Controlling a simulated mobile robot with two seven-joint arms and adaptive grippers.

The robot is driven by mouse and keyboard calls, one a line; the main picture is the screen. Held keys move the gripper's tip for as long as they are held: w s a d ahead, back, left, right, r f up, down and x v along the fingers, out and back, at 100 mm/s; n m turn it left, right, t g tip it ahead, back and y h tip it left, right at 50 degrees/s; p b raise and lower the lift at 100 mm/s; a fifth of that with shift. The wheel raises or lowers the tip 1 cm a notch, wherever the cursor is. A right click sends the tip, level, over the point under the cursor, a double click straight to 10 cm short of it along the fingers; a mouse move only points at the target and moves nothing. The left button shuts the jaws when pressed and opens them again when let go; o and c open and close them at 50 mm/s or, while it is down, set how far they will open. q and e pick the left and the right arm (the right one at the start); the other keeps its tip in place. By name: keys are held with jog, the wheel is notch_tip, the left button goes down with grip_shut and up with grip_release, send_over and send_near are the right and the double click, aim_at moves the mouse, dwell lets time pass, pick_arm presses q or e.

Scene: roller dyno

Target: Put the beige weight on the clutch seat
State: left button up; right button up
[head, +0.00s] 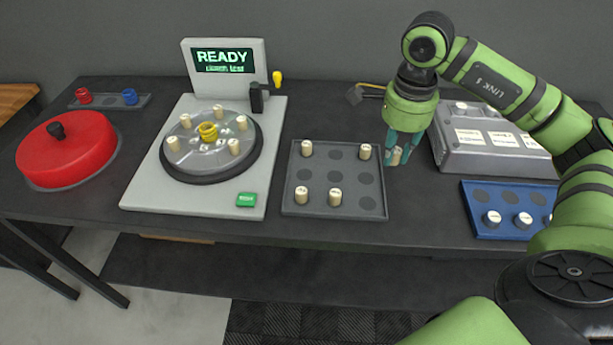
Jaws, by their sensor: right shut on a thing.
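My right gripper (402,142) points down with its teal fingers shut on a beige weight (396,157). It is just right of the grey tray; I cannot tell how far the weight is above the table. The dyno (150,192) stands left of centre, with a round metal clutch plate (203,160) on it. Several beige weights stand around the plate's yellow hub (208,130). I cannot tell from this distance which seats on the plate are empty. My left gripper is not in view.
The grey tray (318,176) holds several beige weights at its corners and front. A blue tray (480,199) holds white weights at the right. A grey box (493,163) stands behind it. A red round cover (68,148) lies at the left. A "READY" screen (224,60) rises behind the plate.

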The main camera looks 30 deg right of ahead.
jog(key=shift+w+a, duration=0.15)
jog(key=shift+w, duration=0.1)
jog(key=w+a+f+p, duration=0.3)
jog(key=w, duration=0.1)
jog(key=p, duration=0.1)
send_over(335, 177)
notch_tip(335, 177, down, 3)
jog(key=shift+d+f+m, duration=0.15)
jog(key=shift+f+m, duration=0.05)
jog(key=shift+m, duration=0.1)
jog(key=shift+f, duration=0.2)
notch_tip(335, 177, down, 3)
jog(key=shift+f+p, duration=0.15)
jog(key=shift+p, duration=0.9)
jog(key=shift+f, duration=0.3)
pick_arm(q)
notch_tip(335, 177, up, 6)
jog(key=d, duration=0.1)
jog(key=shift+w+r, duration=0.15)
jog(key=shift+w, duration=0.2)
pick_arm(e)
jog(key=shift+f, duration=0.1)
